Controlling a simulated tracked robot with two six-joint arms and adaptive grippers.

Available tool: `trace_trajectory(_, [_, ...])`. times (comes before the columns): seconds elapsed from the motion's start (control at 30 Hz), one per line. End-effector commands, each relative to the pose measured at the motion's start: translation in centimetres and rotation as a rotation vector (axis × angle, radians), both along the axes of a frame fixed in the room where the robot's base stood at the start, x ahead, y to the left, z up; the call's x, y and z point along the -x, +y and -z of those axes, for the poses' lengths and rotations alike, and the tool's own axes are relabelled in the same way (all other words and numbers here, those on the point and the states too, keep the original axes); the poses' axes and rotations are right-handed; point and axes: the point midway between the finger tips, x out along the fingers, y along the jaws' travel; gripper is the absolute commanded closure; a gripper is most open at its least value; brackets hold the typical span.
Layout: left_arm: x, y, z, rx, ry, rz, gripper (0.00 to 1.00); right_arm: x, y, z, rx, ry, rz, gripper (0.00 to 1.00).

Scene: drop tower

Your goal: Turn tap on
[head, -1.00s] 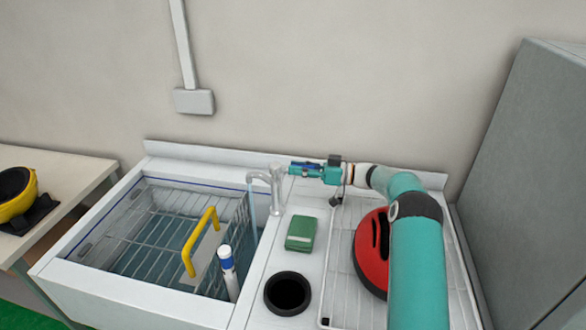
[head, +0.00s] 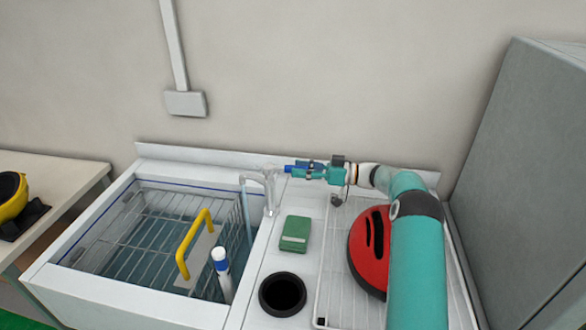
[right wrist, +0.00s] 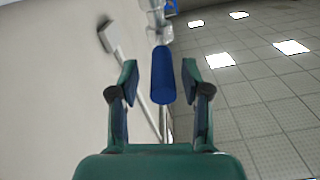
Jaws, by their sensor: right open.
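The tap (head: 269,192) is a pale metal tap at the back of the sink, right of the basin. A pale stream of water (head: 246,205) hangs below its spout. Its blue handle (head: 288,168) sticks out to the right near the top, toward my right gripper (head: 300,169). In the right wrist view the blue handle (right wrist: 162,75) stands between the two spread fingers of my right gripper (right wrist: 160,82), with a gap on each side. The right gripper is open and holds nothing. My left gripper is out of view.
The basin holds a wire basket (head: 150,235) with a yellow handle (head: 190,240) and a blue-white bottle (head: 222,270). A green sponge (head: 295,234), a round black hole (head: 282,294) and a red object (head: 366,255) on a drying rack (head: 335,270) lie right of it.

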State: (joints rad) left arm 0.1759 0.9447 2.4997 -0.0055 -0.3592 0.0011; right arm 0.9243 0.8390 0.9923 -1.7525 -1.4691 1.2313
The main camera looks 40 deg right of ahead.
Motion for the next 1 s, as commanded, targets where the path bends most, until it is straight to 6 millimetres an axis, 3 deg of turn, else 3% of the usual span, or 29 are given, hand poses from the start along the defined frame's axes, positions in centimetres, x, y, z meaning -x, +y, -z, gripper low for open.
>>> trace_trajectory(0.1, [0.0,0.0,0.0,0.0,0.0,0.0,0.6,1.7,-1.4,0.0,0.001,0.0,0.004,0.52])
trace_trajectory(0.33, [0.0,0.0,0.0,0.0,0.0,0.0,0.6,3.5,-2.6,0.0,0.001,-0.002,0.002,0.52])
trace_trajectory(0.83, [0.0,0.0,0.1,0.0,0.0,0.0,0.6,3.7,-2.7,0.0,0.001,-0.002,0.001,0.52])
trace_trajectory(1.0, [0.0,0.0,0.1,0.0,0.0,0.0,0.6,2.8,-2.3,-1.4,0.03,-0.012,0.013,0.52])
